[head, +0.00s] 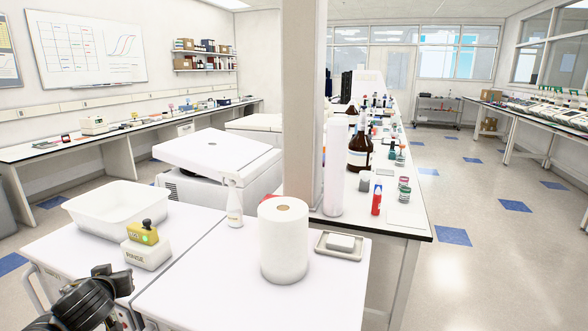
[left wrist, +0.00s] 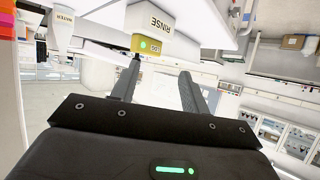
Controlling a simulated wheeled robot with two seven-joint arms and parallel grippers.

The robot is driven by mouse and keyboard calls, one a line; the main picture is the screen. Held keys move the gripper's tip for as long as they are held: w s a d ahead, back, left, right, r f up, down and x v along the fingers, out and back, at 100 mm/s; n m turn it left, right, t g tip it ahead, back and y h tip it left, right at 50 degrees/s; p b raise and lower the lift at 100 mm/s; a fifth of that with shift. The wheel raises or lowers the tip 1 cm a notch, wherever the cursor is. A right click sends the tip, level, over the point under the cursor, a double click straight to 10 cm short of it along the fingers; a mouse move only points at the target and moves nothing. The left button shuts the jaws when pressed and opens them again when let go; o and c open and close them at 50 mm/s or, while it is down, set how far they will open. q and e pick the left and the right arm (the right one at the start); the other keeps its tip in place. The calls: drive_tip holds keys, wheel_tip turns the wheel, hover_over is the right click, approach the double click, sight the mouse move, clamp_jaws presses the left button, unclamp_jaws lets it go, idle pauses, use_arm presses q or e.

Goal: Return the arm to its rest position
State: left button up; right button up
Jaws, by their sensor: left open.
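My left gripper (left wrist: 160,78) is open in the left wrist view, its two dark fingers apart with nothing seen between them. Dark parts of my left arm (head: 88,302) show at the bottom left of the head view, by the front edge of the white bench. A white box marked RINSE (head: 146,254) with a yellow block (head: 143,234) on top stands close by. In the left wrist view the RINSE box (left wrist: 152,20) and yellow block (left wrist: 146,44) appear upside down beyond the fingertips. My right gripper is not in view.
A white tub (head: 118,212), a small white bottle (head: 235,208), a paper roll (head: 284,245) and a soap dish (head: 341,246) stand on the white bench. A pillar (head: 303,110) rises behind them. The bench front between the RINSE box and roll is clear.

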use_arm(q)
drive_tip(key=s+d+f+m+g+h, duration=0.2)
drive_tip(key=s+d+f, duration=0.35)
drive_tip(key=f, duration=0.35)
drive_tip(key=s+d+f+m+g+h, duration=0.1)
drive_tip(key=s+d+f+m+g, duration=0.1)
drive_tip(key=s+d+f, duration=0.45)
drive_tip(key=s+d+f+m+g+h, duration=0.1)
drive_tip(key=s+d+f, duration=0.2)
drive_tip(key=s, duration=0.4)
drive_tip(key=s+d+f+m+g+h, duration=0.1)
drive_tip(key=s+d+f+g, duration=0.15)
drive_tip(key=s, duration=0.45)
drive_tip(key=s+d+f+m+g+h, duration=0.1)
drive_tip(key=s+d+f, duration=0.25)
drive_tip(key=s, duration=0.35)
wheel_tip(320, 180, down, 29)
drive_tip(key=s+g, duration=0.1)
drive_tip(key=s, duration=0.1)
drive_tip(key=s+a+f+g, duration=0.1)
drive_tip(key=s+a+f, duration=0.2)
drive_tip(key=s+f, duration=1)
drive_tip(key=shift+s+f, duration=0.2)
drive_tip(key=shift+s, duration=1.05)
drive_tip(key=shift+a, duration=0.1)
